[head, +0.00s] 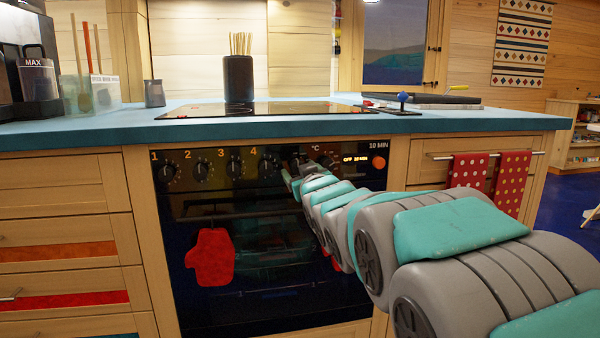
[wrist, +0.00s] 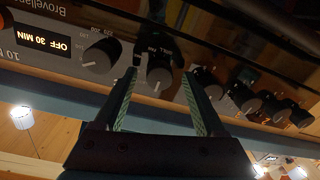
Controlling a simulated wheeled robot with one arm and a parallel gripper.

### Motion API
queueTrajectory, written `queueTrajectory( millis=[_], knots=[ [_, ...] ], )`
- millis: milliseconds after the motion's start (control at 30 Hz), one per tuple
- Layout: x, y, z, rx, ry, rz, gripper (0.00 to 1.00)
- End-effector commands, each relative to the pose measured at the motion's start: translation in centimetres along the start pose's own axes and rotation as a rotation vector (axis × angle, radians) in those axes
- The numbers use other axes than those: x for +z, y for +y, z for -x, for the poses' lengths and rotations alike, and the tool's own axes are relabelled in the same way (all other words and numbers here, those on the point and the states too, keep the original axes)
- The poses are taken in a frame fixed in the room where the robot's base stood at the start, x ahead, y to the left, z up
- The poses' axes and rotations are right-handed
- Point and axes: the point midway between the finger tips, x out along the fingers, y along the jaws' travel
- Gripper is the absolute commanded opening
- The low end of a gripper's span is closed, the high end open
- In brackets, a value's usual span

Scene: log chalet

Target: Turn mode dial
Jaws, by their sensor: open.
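The black oven (head: 262,225) has a control panel with a row of round black dials. In the wrist view, which is upside down, the likely mode dial (wrist: 158,74) is a black knob with a pale pointer mark. My gripper (wrist: 160,78) is open, one finger on each side of this dial; I cannot tell whether either touches it. In the head view, my gripper (head: 298,166) is at the panel between dial 4 (head: 268,166) and the °C dial (head: 325,161), hiding most of the mode dial.
Several burner dials (wrist: 240,96) line the panel on one side; the temperature dial (wrist: 101,54) and display (wrist: 62,46) are on the other. A red mitt (head: 211,257) hangs on the oven front. The blue countertop (head: 430,122) juts out above the panel.

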Motion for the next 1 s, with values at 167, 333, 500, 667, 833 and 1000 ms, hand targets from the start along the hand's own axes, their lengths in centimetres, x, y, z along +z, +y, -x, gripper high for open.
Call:
queueTrajectory(
  millis=[167,333,500,667,833,1000],
  knots=[
    [-0.1,0.0,0.3,0.000,0.001,0.000,0.72],
    [-0.2,0.0,1.6,0.001,0.001,0.000,0.72],
    [-0.1,0.0,3.7,0.000,0.001,0.000,0.72],
    [-0.2,0.0,6.0,0.000,0.002,0.000,0.72],
    [-0.1,0.0,7.5,0.000,0.001,0.001,0.72],
    [0.0,0.0,7.8,0.000,0.000,0.000,0.72]
  ],
)
